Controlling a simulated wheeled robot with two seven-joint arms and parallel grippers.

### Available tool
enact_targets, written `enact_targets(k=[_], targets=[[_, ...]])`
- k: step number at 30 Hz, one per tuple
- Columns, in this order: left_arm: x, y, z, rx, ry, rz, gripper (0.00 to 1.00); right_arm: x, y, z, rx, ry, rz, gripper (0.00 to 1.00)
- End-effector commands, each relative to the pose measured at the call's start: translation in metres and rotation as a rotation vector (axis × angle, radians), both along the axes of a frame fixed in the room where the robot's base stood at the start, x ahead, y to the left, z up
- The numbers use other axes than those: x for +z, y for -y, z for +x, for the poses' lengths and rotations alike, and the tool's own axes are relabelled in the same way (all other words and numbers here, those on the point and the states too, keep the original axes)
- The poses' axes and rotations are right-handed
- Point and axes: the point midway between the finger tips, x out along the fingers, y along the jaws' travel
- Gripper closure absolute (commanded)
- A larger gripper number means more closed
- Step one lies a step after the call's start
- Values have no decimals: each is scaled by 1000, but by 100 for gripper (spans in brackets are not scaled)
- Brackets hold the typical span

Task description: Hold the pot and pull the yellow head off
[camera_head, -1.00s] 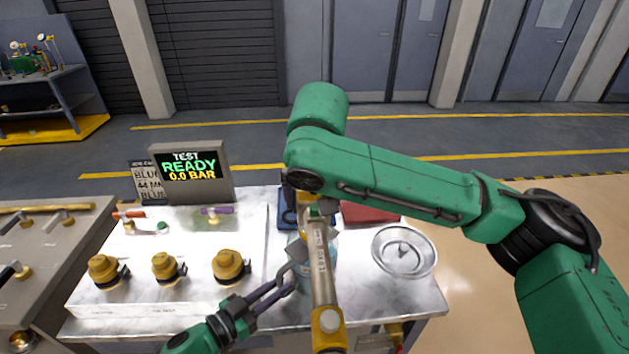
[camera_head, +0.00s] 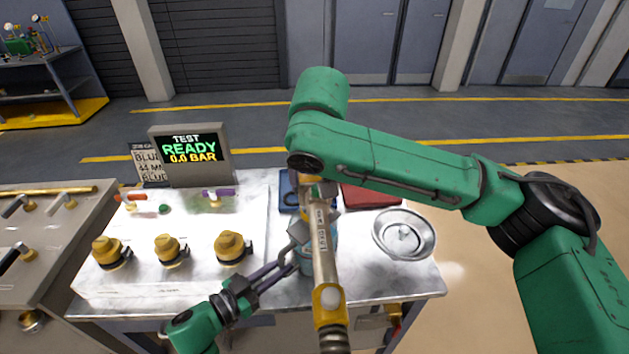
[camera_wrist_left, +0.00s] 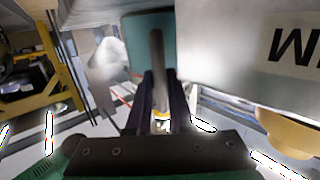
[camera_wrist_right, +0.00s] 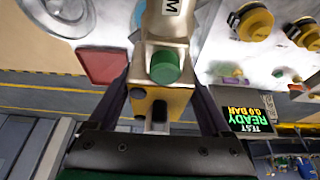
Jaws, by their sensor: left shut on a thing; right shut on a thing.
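The blue-teal pot (camera_head: 304,264) stands at the front of the metal bench, mostly hidden behind a long grey tool body (camera_head: 322,255). My left gripper (camera_head: 288,272) reaches it from the front left. In the left wrist view the fingers (camera_wrist_left: 160,78) are shut on a grey upright bar in front of the teal pot wall (camera_wrist_left: 138,35). My right gripper (camera_wrist_right: 163,80) comes from above and is shut on the yellow head (camera_wrist_right: 178,100), a block beside a green round cap (camera_wrist_right: 165,67). Whether head and pot touch is hidden.
A panel with yellow knobs (camera_head: 229,246) lies to the left, and a READY display (camera_head: 189,155) stands behind the panel. The bench's right front is bare.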

Motion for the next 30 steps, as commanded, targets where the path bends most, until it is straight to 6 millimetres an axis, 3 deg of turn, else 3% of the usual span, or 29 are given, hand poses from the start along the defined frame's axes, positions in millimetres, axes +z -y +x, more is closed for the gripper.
enact_targets(k=[22, 30], targets=[[-2, -1, 0, 3, -4, 3, 100, 58, -1, 0, 0, 4, 3, 100], [-2, -1, 0, 3, -4, 3, 100, 62, 0, 0, 1, 3, 2, 100]])
